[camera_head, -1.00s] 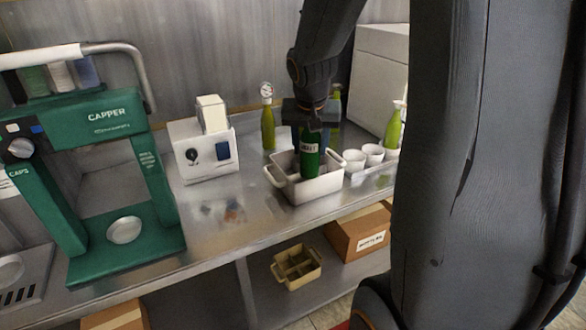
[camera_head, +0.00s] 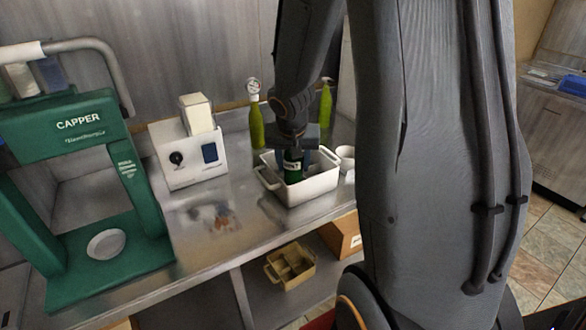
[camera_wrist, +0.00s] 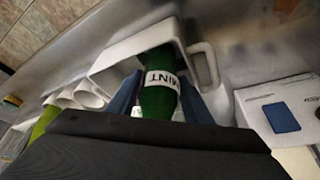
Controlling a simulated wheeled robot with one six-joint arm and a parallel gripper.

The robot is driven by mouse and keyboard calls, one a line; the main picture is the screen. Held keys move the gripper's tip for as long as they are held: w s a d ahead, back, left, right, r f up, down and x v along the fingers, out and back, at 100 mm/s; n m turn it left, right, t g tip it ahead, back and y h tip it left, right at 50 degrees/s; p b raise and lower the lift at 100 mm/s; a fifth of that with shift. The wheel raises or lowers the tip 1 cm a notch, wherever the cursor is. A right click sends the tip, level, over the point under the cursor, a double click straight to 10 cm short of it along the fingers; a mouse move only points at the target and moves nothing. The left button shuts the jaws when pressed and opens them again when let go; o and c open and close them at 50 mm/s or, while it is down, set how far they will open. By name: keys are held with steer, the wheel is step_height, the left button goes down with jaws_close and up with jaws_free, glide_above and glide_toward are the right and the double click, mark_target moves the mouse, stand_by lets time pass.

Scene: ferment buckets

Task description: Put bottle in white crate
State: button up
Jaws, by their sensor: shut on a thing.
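A dark green bottle (camera_head: 293,165) with a white label stands in the white crate (camera_head: 316,188) on the steel counter. My gripper (camera_head: 300,150) is shut on the bottle from above, with its fingers down at the crate opening. The wrist view shows the bottle (camera_wrist: 160,100) with a label reading MINT between my blue fingers (camera_wrist: 160,97), inside the crate rim (camera_wrist: 120,48). I cannot tell whether the bottle's base touches the crate floor.
A green capper (camera_head: 85,180) stands at left and a white box with a dial (camera_head: 188,158) left of the crate. Two light green bottles (camera_head: 256,128) (camera_head: 325,100) stand behind. White cups (camera_head: 346,155) sit right of the crate. A tan divided box (camera_head: 290,266) is on the lower shelf.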

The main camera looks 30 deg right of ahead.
steer(key=shift+f, duration=0.6)
steer(key=shift+f+b, duration=0.2)
steer(key=shift+b, duration=0.2)
steer(key=o, duration=1.3)
steer(key=shift+c, duration=0.2)
steer(key=shift+r, duration=0.2)
steer(key=shift+s+r+p, duration=0.1)
steer(key=shift+r+p, duration=0.25)
steer(key=shift+p, duration=0.05)
steer(key=v, duration=1.1)
steer(key=s+a+f+n+g+y+b, duration=0.2)
steer(key=s+a+f+n, duration=0.4)
steer(key=s+a+f, duration=0.4)
steer(key=shift+s+a+f+b, duration=0.35)
steer(key=shift+s+a, duration=0.1)
steer(key=shift+a, duration=0.85)
